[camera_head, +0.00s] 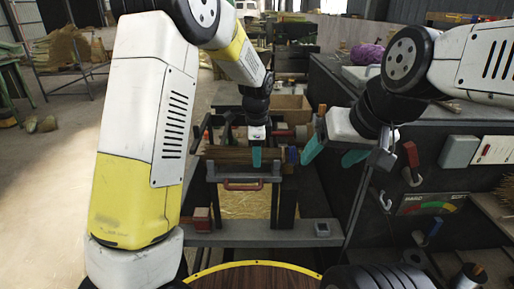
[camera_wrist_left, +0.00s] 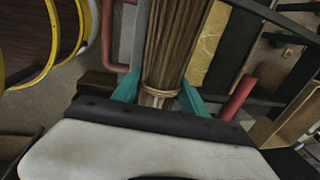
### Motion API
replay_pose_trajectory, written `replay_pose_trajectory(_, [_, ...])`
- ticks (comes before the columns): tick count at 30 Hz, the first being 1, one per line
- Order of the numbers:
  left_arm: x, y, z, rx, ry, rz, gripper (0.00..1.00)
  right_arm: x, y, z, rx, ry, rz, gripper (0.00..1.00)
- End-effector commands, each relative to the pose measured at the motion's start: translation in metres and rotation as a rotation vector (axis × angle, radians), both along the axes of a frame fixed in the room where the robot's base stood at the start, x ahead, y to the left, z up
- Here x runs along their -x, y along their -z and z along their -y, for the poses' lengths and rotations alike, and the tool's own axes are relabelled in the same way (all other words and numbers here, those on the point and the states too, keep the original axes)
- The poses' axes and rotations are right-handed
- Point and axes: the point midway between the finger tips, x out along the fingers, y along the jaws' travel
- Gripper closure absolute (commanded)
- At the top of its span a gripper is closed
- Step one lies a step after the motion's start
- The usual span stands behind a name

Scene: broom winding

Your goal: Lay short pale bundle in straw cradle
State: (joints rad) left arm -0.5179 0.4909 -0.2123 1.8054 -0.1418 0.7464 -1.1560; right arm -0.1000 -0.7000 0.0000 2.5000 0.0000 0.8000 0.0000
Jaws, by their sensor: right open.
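My left gripper (camera_head: 257,155) is at the dark rack in the middle of the head view. In the left wrist view its teal fingers (camera_wrist_left: 160,92) press on both sides of a straw bundle (camera_wrist_left: 172,50), close to a pale binding band. The bundle looks brown, lighter near the band, and runs away from the fingers. In the head view a brown bundle (camera_head: 228,155) lies level across the top of the rack (camera_head: 240,171), which seems to be the straw cradle; whether it rests there is unclear. My right gripper (camera_head: 335,152) is open and empty, right of the rack.
A red handle (camera_head: 243,185) is on the rack's front. A dark tool panel (camera_head: 430,165) with hung tools stands at right. A yellow-rimmed round wooden top (camera_head: 255,276) is at the bottom, with dark discs (camera_head: 380,278) beside it. A cardboard box (camera_head: 292,105) stands behind the rack.

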Motion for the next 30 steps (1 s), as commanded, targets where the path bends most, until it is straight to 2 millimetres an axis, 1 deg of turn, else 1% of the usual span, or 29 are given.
replay_pose_trajectory(1, [0.0,0.0,0.0,0.0,0.0,0.0,0.37,0.0,0.0,0.0,0.0,0.0,0.0,0.28])
replay_pose_trajectory(2, [0.0,0.0,0.0,0.0,0.0,0.0,0.31,0.0,0.0,0.0,0.0,0.0,0.0,0.28])
replay_pose_trajectory(3, [0.0,0.0,0.0,0.0,0.0,0.0,0.28,0.0,0.0,0.0,0.0,0.0,0.0,0.28])
replay_pose_trajectory(11, [0.0,0.0,0.0,0.0,0.0,0.0,0.28,0.0,0.0,0.0,0.0,0.0,0.0,0.28])
replay_pose_trajectory(14, [0.0,-0.006,0.0,0.001,0.0,0.002,0.28,0.0,0.0,0.0,0.0,0.0,0.0,0.28])
replay_pose_trajectory(17, [0.002,-0.019,0.0,0.002,0.0,0.003,0.28,0.0,0.0,0.0,0.0,0.0,0.0,0.28])
replay_pose_trajectory(24, [0.009,-0.059,0.0,0.002,0.0,0.004,0.28,0.0,0.0,0.0,0.0,0.0,0.0,0.28])
replay_pose_trajectory(27, [0.011,-0.07,0.0,0.001,0.0,0.002,0.28,0.0,0.0,0.0,0.0,0.0,0.0,0.28])
replay_pose_trajectory(30, [0.013,-0.076,-0.001,0.0,0.0,0.0,0.28,0.0,0.0,0.0,0.0,0.0,0.0,0.28])
